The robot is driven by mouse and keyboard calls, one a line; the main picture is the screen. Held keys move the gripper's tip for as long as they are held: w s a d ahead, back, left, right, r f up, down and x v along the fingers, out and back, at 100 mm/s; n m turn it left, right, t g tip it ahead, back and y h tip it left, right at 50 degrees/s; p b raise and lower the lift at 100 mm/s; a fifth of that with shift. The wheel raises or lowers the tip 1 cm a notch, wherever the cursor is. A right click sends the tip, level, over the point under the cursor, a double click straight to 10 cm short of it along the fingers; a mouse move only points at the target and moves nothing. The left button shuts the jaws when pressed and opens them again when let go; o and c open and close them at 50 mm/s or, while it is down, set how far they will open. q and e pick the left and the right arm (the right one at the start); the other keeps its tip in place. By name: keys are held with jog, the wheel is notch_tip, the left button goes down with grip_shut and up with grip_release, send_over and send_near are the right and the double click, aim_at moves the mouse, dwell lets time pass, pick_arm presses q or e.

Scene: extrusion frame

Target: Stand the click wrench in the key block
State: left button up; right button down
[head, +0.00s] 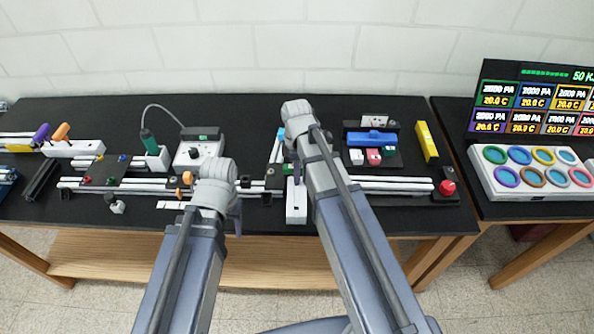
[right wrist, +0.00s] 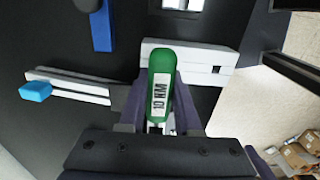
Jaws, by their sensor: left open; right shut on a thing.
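The click wrench (right wrist: 161,80) has a green handle with a white label reading 10 NM. My right gripper (right wrist: 158,108) is shut on it in the right wrist view. My right arm hides most of this in the head view, where the gripper (head: 291,165) is above the bench. A white block (right wrist: 222,68) with a square hole lies beyond the handle; in the head view it (head: 296,206) is at the bench's front middle. Another white block (head: 72,148) at the left carries purple and orange handles. I cannot tell which is the key block. My left gripper (head: 237,212) is open and empty near the front edge.
White rails (head: 120,184) run along the bench. A white box (head: 196,152) with a cabled green tool (head: 149,143) stands left of centre. A blue piece (head: 371,137), a yellow block (head: 427,142) and a red button (head: 447,187) are to the right.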

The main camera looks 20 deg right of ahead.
jog(key=c, duration=0.5)
grip_release()
notch_tip(320, 180, up, 8)
jog(key=p, duration=0.8)
jog(key=shift+f, duration=0.15)
